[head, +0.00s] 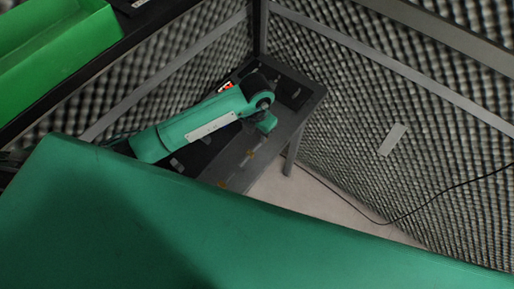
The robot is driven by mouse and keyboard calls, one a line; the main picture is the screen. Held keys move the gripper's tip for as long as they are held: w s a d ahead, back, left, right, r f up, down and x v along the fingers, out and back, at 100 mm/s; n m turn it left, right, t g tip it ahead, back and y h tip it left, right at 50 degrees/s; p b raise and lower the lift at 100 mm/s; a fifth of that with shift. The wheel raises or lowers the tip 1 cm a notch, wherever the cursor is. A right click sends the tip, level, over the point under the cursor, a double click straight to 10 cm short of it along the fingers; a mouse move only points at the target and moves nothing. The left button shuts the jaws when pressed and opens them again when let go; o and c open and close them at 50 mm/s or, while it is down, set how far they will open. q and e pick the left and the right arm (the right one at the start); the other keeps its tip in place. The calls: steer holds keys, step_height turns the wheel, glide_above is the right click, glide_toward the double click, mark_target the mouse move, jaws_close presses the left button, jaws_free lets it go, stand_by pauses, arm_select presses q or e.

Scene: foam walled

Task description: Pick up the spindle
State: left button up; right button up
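I cannot make out a spindle in the head view. My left arm reaches in from the left over a dark grey table (310,95). Its wrist bends down near the table's right part, and my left gripper (262,128) is mostly hidden around the wrist's green end. I cannot tell whether its fingers are open or shut, or whether they hold anything. A small red and white thing (227,87) lies just behind the arm, partly hidden. My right gripper does not show.
A bright green open bin (55,45) stands on a dark shelf (90,62) at upper left. Foam-covered walls (430,130) with grey rails enclose the corner behind the table. A black cable (440,192) hangs at right. Light floor (310,195) shows below. A large green surface close to the camera blocks the lower view.

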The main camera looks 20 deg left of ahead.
mark_target(257, 145)
arm_select(q)
step_height(257, 145, down, 2)
steer(key=shift+s+d+f+b, duration=0.1)
steer(key=shift+b, duration=0.25)
steer(key=shift+f, duration=0.25)
step_height(257, 145, down, 4)
steer(key=b, duration=0.3)
steer(key=shift+r, duration=0.25)
steer(key=shift+f, duration=0.35)
jaws_close()
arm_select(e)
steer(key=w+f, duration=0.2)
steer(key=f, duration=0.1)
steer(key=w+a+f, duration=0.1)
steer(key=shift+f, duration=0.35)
